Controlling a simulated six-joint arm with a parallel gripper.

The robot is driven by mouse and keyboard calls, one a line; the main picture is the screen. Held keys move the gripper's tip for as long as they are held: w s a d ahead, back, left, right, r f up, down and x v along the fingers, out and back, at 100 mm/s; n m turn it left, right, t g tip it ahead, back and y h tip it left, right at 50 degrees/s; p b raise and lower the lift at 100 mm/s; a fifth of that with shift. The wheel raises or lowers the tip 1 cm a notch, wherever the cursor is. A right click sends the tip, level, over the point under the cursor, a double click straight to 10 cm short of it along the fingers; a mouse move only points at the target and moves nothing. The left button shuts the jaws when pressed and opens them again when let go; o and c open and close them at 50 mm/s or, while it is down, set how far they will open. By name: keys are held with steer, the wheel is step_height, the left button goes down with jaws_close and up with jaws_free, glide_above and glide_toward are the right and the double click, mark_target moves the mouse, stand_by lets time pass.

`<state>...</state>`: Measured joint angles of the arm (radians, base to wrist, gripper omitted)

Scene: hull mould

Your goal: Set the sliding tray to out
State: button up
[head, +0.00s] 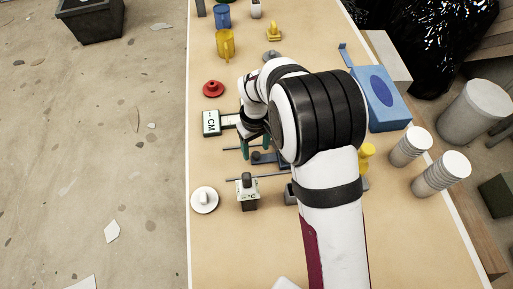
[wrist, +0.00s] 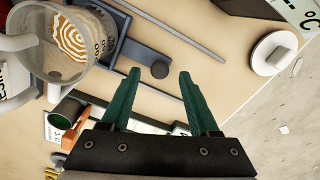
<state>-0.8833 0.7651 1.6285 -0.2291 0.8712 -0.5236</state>
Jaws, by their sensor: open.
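The sliding tray looks to be the dark blue-grey piece (wrist: 122,50) between two thin rods in the wrist view, with a round dark knob (wrist: 160,69) at its end. In the head view the tray (head: 264,159) is partly hidden by my arm. My gripper (head: 256,147) is open with green fingers, pointing down near the tray. In the wrist view my gripper's fingertips (wrist: 159,73) lie on either side of the knob, apart from it in the picture. I cannot tell whether they are low enough to be level with it.
A white round dial (head: 204,199) and a small box with a dark knob (head: 248,192) stand at the front left. A clear cup (wrist: 62,42) is close beside the tray. A blue box (head: 382,100) stands right.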

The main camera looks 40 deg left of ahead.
steer(key=shift+f, duration=1)
jaws_close()
stand_by(0.7)
